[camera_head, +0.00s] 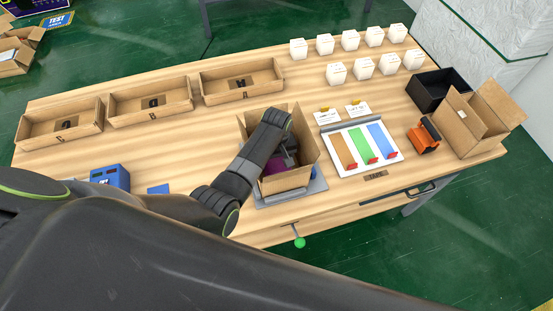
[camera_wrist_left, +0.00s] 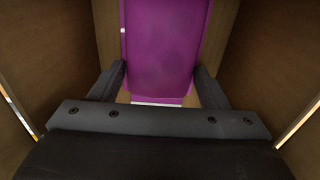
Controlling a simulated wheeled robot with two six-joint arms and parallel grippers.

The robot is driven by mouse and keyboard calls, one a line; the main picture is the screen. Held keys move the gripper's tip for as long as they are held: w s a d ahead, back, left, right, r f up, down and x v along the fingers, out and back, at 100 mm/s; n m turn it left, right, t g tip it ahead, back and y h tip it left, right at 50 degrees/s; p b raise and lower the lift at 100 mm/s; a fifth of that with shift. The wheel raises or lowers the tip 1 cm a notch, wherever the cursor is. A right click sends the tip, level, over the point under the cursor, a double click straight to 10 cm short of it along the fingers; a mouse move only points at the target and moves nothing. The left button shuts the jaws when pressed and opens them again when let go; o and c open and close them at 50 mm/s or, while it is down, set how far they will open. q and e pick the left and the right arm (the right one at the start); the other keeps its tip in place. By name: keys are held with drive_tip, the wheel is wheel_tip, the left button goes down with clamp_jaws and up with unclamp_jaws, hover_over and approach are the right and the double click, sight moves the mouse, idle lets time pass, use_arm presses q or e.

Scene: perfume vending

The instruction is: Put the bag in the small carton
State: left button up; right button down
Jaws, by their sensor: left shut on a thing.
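An open brown carton (camera_head: 297,180) stands on a grey plate (camera_head: 309,193) near the front middle of the table. My left arm reaches down into it, and the left gripper (camera_head: 285,157) is inside the carton walls. In the left wrist view, the gripper (camera_wrist_left: 161,75) is shut on a purple bag (camera_wrist_left: 165,40), with one finger on each side of it. Brown carton walls surround the bag in that view. A bit of purple (camera_head: 272,167) also shows inside the carton in the head view. The bag's underside is hidden. My right gripper is not in view.
Three open trays (camera_head: 153,114) line the back left. Several white boxes (camera_head: 337,73) stand at the back right. A board with coloured strips (camera_head: 340,149), an orange device (camera_head: 423,137), a black bin (camera_head: 422,98) and another open carton (camera_head: 462,134) are to the right. A blue box (camera_head: 112,178) is left.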

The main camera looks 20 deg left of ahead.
sight(276, 160)
use_arm(q)
drive_tip(key=shift+f, duration=0.1)
drive_tip(key=o, duration=1.1)
wheel_tip(276, 160, up, 12)
drive_tip(key=shift+r+b, duration=0.15)
drive_tip(key=shift+b, duration=0.2)
